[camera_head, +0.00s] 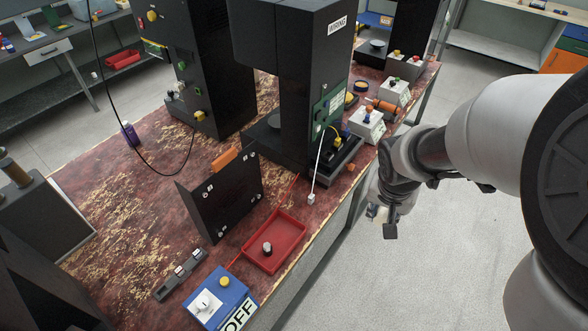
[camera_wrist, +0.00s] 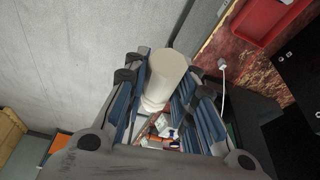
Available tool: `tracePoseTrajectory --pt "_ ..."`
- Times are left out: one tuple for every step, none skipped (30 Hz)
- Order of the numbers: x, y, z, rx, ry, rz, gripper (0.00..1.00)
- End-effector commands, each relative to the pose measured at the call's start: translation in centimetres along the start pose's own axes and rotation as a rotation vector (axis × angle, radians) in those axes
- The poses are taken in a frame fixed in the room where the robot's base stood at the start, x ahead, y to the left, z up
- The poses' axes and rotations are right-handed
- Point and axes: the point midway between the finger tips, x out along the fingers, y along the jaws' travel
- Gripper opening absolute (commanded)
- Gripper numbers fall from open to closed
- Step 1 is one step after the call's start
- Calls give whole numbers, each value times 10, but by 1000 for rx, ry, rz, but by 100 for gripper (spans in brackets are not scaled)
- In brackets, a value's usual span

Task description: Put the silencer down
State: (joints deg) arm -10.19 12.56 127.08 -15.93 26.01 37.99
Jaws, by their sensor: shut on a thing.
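My gripper (camera_head: 383,214) hangs over the grey floor, just off the front edge of the bench, right of the red tray. In the wrist view my gripper (camera_wrist: 166,88) is shut on a pale, cream-white stepped cylinder, the silencer (camera_wrist: 170,68). It sticks out past the fingertips, with its lower part between the blue-lined fingers.
Worn red bench top lies bare at left.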

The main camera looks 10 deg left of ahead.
Motion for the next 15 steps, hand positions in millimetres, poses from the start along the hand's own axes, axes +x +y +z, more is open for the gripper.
tracePoseTrajectory --pt "11 -16 9 57 -58 18 0" --pt "15 -23 13 104 -93 28 0" --pt "21 -34 19 167 -143 40 0" --pt "25 -42 23 217 -182 47 0" --pt "29 -50 28 269 -224 51 0" --pt "34 -62 33 341 -280 54 0" --pt "36 -70 36 396 -322 54 0" --pt "40 -78 39 451 -366 50 0" --pt "43 -90 43 527 -425 42 0" --pt "46 -99 46 585 -470 34 0" --pt "49 -108 49 643 -515 22 0" --pt "52 -120 52 724 -576 0 0" --pt "54 -130 54 783 -619 -20 0" --pt "57 -139 55 841 -661 -42 0" --pt "60 -151 57 916 -714 -74 0"
